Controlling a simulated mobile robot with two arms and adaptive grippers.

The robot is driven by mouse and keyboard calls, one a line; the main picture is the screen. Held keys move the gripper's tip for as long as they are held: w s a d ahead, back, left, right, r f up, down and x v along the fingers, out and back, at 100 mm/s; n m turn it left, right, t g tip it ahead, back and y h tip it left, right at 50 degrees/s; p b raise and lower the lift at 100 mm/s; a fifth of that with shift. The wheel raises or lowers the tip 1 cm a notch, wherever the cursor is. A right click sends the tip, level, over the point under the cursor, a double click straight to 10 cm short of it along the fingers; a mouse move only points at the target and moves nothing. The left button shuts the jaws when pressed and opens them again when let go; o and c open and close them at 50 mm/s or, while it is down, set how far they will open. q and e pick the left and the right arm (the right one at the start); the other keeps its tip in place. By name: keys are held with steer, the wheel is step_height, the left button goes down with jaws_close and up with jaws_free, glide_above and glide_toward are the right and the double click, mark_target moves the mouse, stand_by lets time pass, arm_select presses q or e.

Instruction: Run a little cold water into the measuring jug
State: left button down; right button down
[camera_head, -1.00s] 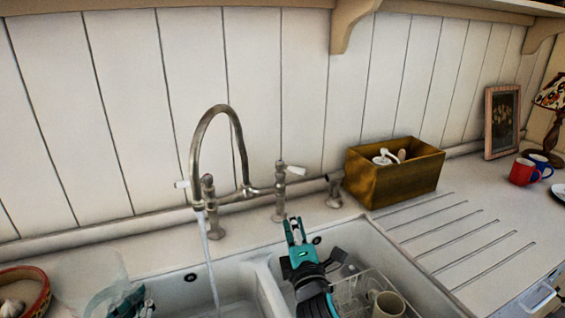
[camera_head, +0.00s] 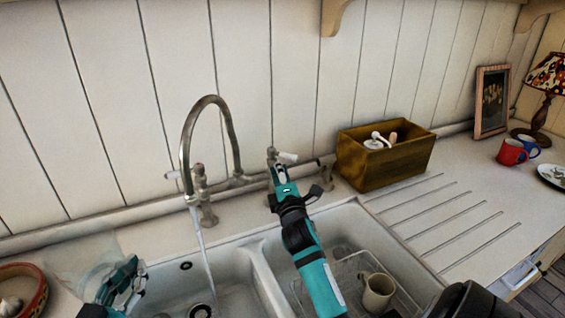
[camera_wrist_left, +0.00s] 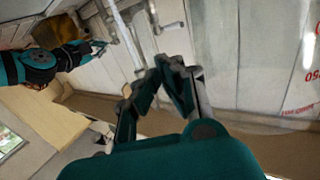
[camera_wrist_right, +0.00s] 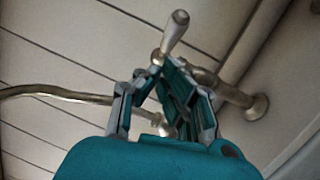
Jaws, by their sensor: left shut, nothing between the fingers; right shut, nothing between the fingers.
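The clear measuring jug (camera_head: 82,256), with red print in the left wrist view (camera_wrist_left: 307,62), stands on the counter left of the sink. It is partly hidden by my left gripper (camera_head: 134,278), which is shut and empty beside it. Water (camera_head: 204,245) runs from the spout of the arched tap (camera_head: 212,101) into the left basin (camera_head: 160,283), not into the jug. My right gripper (camera_head: 280,173) is shut and empty at the tap's right white lever (camera_head: 288,156). In the right wrist view the lever (camera_wrist_right: 176,28) shows just past the fingertips; I cannot tell whether they touch.
The right basin holds a wire rack with a beige mug (camera_head: 378,292). A wooden box (camera_head: 385,165) stands behind the ribbed drainer (camera_head: 450,222), which is clear. A red mug (camera_head: 511,152) is further right. A bowl (camera_head: 22,290) with garlic sits at the left edge.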

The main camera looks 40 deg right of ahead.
arm_select(q)
steer(key=shift+s+r, duration=0.15)
steer(key=shift+r, duration=0.4)
arm_select(e)
steer(key=shift+d+r, duration=0.25)
steer(key=shift+d, duration=0.45)
steer(key=shift+w+d, duration=0.15)
arm_select(q)
steer(key=shift+r+p, duration=0.15)
steer(key=shift+p, duration=0.2)
arm_select(e)
steer(key=shift+y, duration=0.3)
